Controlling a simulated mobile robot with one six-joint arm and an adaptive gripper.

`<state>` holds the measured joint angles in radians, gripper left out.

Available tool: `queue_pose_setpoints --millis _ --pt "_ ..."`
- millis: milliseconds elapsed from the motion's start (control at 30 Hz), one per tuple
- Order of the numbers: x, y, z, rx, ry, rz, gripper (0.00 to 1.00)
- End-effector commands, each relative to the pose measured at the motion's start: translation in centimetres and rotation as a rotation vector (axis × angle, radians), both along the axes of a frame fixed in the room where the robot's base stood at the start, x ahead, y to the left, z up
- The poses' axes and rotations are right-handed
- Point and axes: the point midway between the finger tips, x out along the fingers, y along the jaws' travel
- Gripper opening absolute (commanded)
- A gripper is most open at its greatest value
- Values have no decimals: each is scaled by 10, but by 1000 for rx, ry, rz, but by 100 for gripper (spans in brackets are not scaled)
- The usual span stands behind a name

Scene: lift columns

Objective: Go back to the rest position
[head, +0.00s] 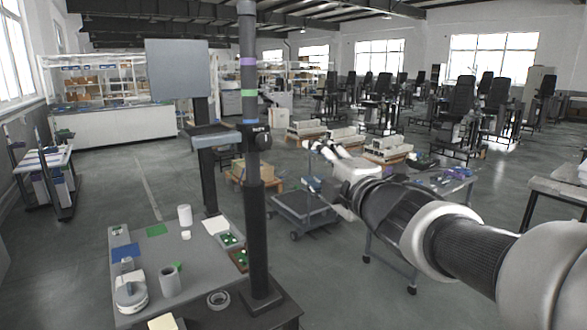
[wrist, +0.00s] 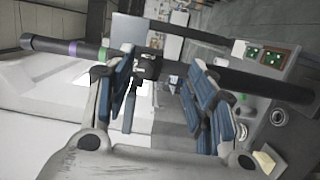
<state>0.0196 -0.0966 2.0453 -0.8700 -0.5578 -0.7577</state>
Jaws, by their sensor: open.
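My gripper (head: 322,150) is at the end of my arm, which reaches in from the right side of the head view. It is held in the air, right of the dark column and above the floor carts. In the wrist view my gripper (wrist: 165,85) shows two blue-padded fingers spread wide apart, with nothing between them. The column lies sideways across the wrist view, beyond the fingers.
The table holds a white cylinder (head: 184,215), a grey mug (head: 170,281), a round device (head: 131,293), a tape roll (head: 218,299) and green boards (head: 229,239). A grey cart (head: 304,210) stands behind my gripper. Open floor lies left of the table.

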Motion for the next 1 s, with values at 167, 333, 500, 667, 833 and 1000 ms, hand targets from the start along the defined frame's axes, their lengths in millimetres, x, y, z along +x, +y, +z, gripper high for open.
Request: queue_pose_setpoints --millis 167,333,500,667,833,1000 --pt "-56 -78 -45 347 309 -373 51" --pt "-148 -120 -126 714 637 -711 51" --pt "-246 -117 -198 993 928 -969 51" --pt "-311 -100 -236 1140 1117 -1124 51" --pt "-338 -91 -250 1193 1202 -1188 51" --pt "-340 -90 -251 1196 1208 -1194 51"
